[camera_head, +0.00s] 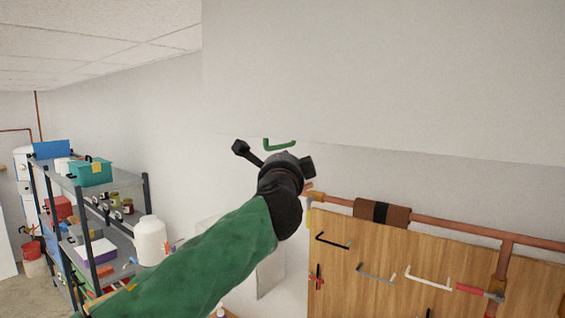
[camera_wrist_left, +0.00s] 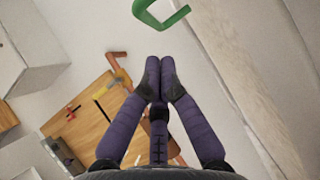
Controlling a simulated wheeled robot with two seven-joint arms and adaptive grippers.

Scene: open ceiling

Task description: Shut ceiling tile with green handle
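The ceiling tile (camera_head: 390,75) is a large pale panel filling the upper right of the head view, hanging open with its lower edge in sight. A green handle (camera_head: 279,147) shows by the lower left of the tile. It also shows at the top of the left wrist view (camera_wrist_left: 160,14). My left gripper (camera_head: 284,162), on the green-sleeved arm, is just below the handle in the head view; its fingertips are hidden there. In the left wrist view its purple fingers (camera_wrist_left: 159,66) meet at the tips, empty and apart from the handle. My right gripper is out of view.
A wooden tool board (camera_head: 385,265) with several handles and a copper pipe (camera_head: 450,226) stand at the lower right. A loaded shelf rack (camera_head: 125,238) is at the left. The pale wall (camera_head: 155,130) between rack and tile is bare.

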